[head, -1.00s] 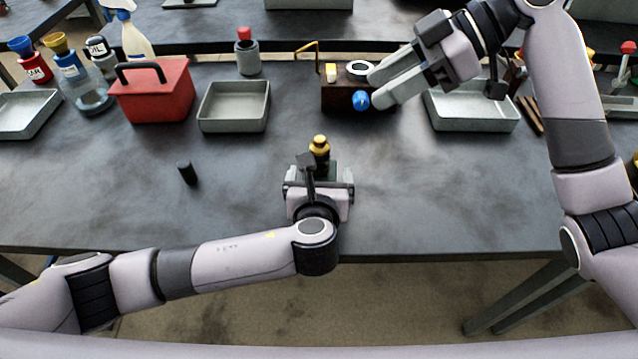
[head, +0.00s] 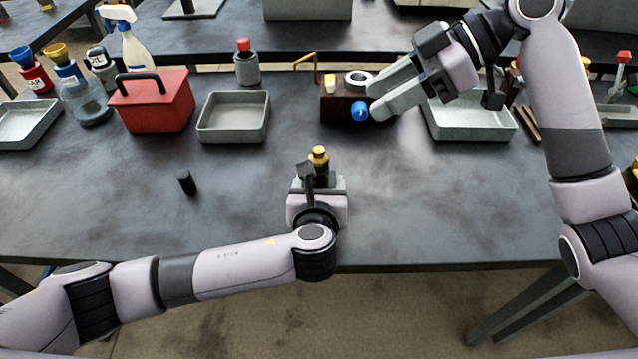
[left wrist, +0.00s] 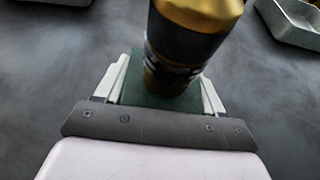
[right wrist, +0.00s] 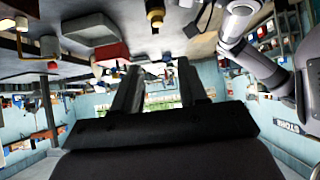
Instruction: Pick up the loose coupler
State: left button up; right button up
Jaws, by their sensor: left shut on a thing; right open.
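My left gripper (head: 318,188) is shut on a dark piece with a gold top (head: 319,158), upright near the table's front. In the left wrist view, the gold and black piece (left wrist: 190,40) rises from a dark green part between the fingers. My right gripper (head: 378,98) is open at a brown block (head: 341,110) at the back; its wrist view shows nothing between the fingers (right wrist: 160,82). A blue knob (head: 360,111) shows at the block's front, close to a fingertip; contact is unclear. A small black cylinder (head: 187,182) stands alone on the table. I cannot tell which piece is the coupler.
A red toolbox (head: 152,108), a grey tray (head: 233,134) and a grey bottle with red cap (head: 246,68) stand behind left. Another tray (head: 470,130) is behind right, under my right arm. The table's middle (head: 440,190) is clear.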

jog(key=o, duration=0.4)
jog(key=n+t+h, duration=0.2)
jog(key=n+h, duration=0.8)
jog(key=n, duration=1.2)
send_near(319, 149)
jog(key=f, duration=0.2)
jog(key=w+f, duration=0.1)
jog(key=f, duration=0.4)
jog(key=shift+w+d+f, duration=0.1)
jog(key=shift+w+d, duration=0.05)
jog(key=shift+w+a+f, duration=0.1)
jog(key=shift+a+f, duration=0.05)
jog(key=shift+f, duration=0.75)
jog(key=shift+w+a+f, duration=0.15)
jog(key=shift+f, duration=0.75)
jog(key=shift+w+a+f, duration=0.1)
jog(key=shift+f, duration=0.8)
